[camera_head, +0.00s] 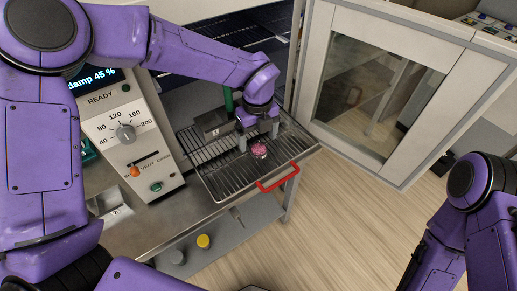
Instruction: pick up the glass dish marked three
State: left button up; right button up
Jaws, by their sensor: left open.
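A small round glass dish with pink contents (259,150) sits on a pulled-out wire rack (215,180). I cannot read any mark on the dish. My left gripper (258,141) points down over the dish from behind. Its two fingers are apart, one on each side of the dish and slightly behind it in the picture. I cannot tell whether they touch it. My right arm enters at the lower right, but its gripper is out of view.
A red handle (278,179) runs along the rack's front. A glazed door (388,85) stands open at the right. A control panel (125,130) with a dial is at the left. Yellow and grey round items sit on a lower shelf. Wooden floor lies clear at the right.

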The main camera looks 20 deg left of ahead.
aim_at(259, 151)
pick_arm(q)
jog(key=f, duration=0.2)
jog(key=w+f+p, duration=0.1)
jog(key=f, duration=0.1)
jog(key=shift+f+p, duration=0.15)
jog(key=shift+p, duration=0.15)
jog(key=shift+f, duration=0.25)
jog(key=shift+s, duration=0.1)
jog(key=c, duration=1.2)
jog(key=shift+o, duration=0.2)
jog(key=shift+r, duration=0.1)
